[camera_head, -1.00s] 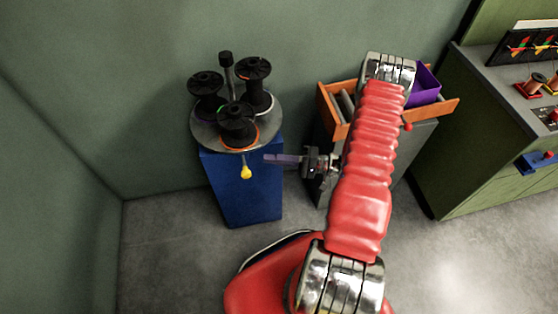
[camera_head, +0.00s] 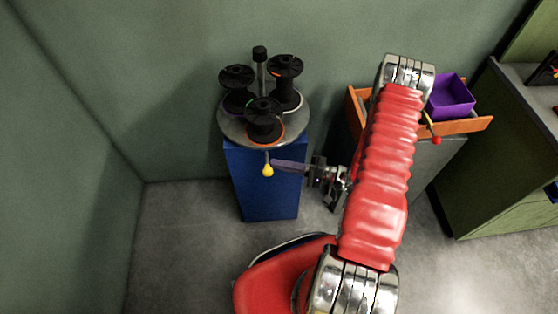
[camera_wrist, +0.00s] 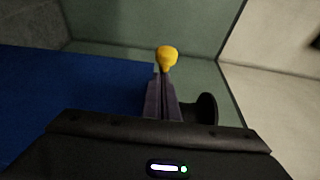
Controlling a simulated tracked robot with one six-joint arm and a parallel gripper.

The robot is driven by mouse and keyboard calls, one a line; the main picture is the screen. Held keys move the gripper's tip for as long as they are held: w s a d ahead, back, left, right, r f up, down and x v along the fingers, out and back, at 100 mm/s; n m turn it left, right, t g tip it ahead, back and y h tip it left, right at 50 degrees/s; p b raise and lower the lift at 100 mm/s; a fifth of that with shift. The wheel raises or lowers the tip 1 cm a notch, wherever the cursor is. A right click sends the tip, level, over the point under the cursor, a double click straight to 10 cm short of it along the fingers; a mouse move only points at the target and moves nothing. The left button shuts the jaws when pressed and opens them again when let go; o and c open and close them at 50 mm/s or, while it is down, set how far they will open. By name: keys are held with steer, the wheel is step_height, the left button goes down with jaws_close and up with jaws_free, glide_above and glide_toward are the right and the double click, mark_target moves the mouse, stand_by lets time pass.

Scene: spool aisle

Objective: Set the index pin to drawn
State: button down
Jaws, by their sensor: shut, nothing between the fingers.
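The index pin shows as a yellow knob (camera_head: 267,171) on a short stem, under the front rim of the round grey turntable (camera_head: 233,129) on the blue pedestal (camera_head: 266,190). It also shows in the wrist view (camera_wrist: 166,57), just beyond my fingertips. My gripper (camera_head: 274,164) reaches in from the right with its fingers shut and empty. The fingertips (camera_wrist: 161,72) are very close to the knob. I cannot tell if they touch it, nor how far the pin is pulled out.
Several black spools (camera_head: 285,68) and a dark-capped post (camera_head: 260,60) stand on the turntable. An open orange drawer (camera_head: 462,126) with a purple bin (camera_head: 449,96) stands right, partly behind my arm. A green cabinet (camera_head: 497,165) is farther right. Floor at left is clear.

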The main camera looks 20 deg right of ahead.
steer(key=shift+s+a, duration=0.2)
steer(key=shift+s, duration=0.5)
steer(key=shift+s+a, duration=0.25)
steer(key=shift+s, duration=0.4)
steer(key=shift+s+a, duration=0.2)
steer(key=shift+s, duration=0.5)
steer(key=w+d, duration=0.2)
steer(key=w, duration=0.2)
steer(key=v, duration=0.9)
steer(key=shift+s, duration=0.35)
steer(key=shift+f+m, duration=0.1)
steer(key=shift+m, duration=0.2)
